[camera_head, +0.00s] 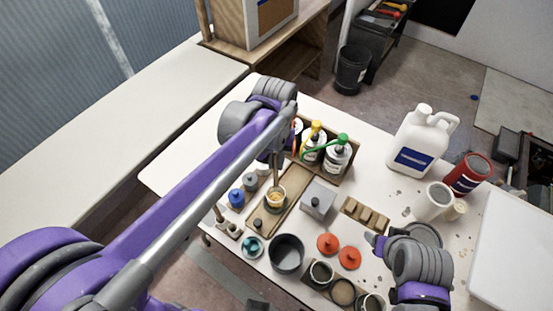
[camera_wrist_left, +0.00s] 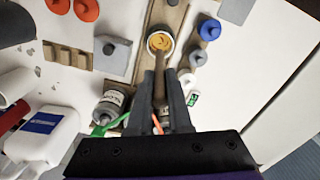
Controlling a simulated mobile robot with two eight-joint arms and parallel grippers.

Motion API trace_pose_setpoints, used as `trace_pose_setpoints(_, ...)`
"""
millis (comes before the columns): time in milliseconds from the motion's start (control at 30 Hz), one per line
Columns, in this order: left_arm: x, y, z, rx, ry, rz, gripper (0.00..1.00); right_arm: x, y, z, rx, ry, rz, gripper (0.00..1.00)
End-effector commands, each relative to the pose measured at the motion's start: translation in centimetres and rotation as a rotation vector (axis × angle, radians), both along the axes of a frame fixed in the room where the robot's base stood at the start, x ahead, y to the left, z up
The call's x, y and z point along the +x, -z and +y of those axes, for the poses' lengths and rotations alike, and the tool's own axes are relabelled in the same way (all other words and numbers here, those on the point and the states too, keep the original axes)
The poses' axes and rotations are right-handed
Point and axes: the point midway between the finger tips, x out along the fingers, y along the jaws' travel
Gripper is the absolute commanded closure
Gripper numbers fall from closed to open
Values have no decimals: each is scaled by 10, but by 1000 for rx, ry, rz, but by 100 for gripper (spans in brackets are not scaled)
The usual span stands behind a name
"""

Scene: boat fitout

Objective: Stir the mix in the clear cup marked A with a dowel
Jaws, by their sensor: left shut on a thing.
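My left gripper (camera_head: 276,158) points down over the work table, shut on a thin wooden dowel (camera_head: 275,174). In the left wrist view the dowel (camera_wrist_left: 161,82) runs between the two fingers towards a small cup (camera_wrist_left: 160,41) with amber-yellow mix in it. The dowel's far end is over or in the mix; I cannot tell how deep. In the head view the cup (camera_head: 275,197) stands upright on a brown wooden board (camera_head: 283,215). No letter A is readable on it. My right gripper (camera_head: 377,243) is low over the table at the right, and its jaws are unclear.
Pump bottles (camera_head: 336,158) stand in a wooden box behind the cup. A dark pot (camera_head: 287,252) and red lids (camera_head: 328,243) are in front. A white jug (camera_head: 416,140) stands far right.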

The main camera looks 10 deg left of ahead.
Motion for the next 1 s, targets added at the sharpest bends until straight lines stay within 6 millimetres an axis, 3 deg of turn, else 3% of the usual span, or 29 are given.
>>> trace_pose_setpoints(1000,-1,81,0,0,0,1,100,-21,62,0,0,0,41,38)
